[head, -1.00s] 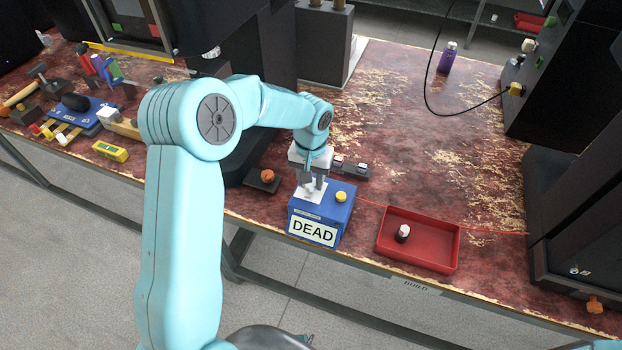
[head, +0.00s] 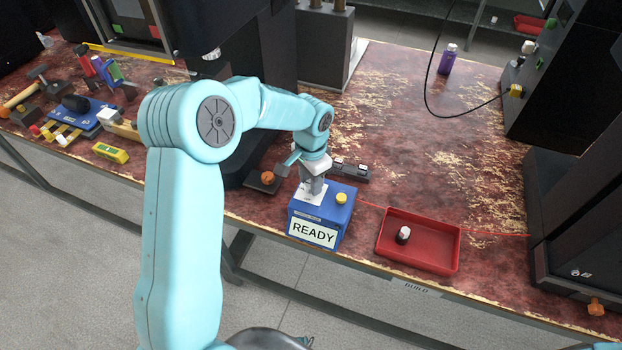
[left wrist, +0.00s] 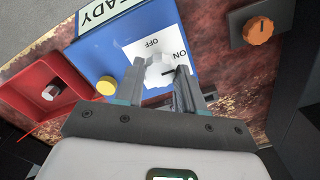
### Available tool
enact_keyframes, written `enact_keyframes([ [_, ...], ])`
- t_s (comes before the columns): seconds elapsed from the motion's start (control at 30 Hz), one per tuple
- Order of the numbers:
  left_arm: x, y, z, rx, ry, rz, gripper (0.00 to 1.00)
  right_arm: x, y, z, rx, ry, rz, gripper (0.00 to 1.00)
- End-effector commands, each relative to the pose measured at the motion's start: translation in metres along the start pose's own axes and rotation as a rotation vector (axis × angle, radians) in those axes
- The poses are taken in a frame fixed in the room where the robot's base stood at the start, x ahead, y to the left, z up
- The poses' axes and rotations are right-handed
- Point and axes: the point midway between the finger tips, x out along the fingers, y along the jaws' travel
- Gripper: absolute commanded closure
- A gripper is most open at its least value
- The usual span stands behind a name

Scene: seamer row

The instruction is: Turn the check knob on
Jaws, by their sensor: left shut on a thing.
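The check knob (left wrist: 160,74) is a pale knob on a white plate marked OFF and ON, on top of a blue box (head: 343,222). The box's front label (head: 313,233) reads READY. My left gripper (head: 312,189) comes down from above onto the plate; in the left wrist view its fingers (left wrist: 158,78) are shut on the knob. The knob's dark pointer mark lies toward the ON lettering. The fingers hide part of the knob. My right gripper is in neither view.
A yellow button (head: 341,198) sits on the box beside the plate. A red tray (head: 447,265) holding a small black-and-white piece (head: 403,235) stands to the right. An orange knob (head: 267,177) on a dark base is at left. A dark block (head: 350,172) stands behind.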

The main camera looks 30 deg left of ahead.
Motion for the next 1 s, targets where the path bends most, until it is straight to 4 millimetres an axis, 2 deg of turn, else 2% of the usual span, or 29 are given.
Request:
enact_keyframes([
  [0.5,-0.001,-0.001,-0.001,0.016,0.006,-0.002,0.92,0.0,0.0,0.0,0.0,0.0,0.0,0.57],
  [0.53,-0.001,-0.001,-0.002,0.016,0.005,-0.002,0.52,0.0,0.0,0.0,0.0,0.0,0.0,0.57],
  [0.57,-0.001,-0.001,-0.001,0.016,0.005,-0.002,0.42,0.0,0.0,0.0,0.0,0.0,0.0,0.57],
  [0.6,-0.001,0.0,-0.001,0.016,0.005,-0.002,0.37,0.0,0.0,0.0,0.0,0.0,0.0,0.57],
  [0.87,-0.001,0.0,-0.001,0.015,0.002,-0.001,0.37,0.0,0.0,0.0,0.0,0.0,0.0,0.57],
  [1.0,-0.011,-0.001,-0.001,0.015,0.005,-0.003,0.37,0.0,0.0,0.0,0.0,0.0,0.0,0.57],
])
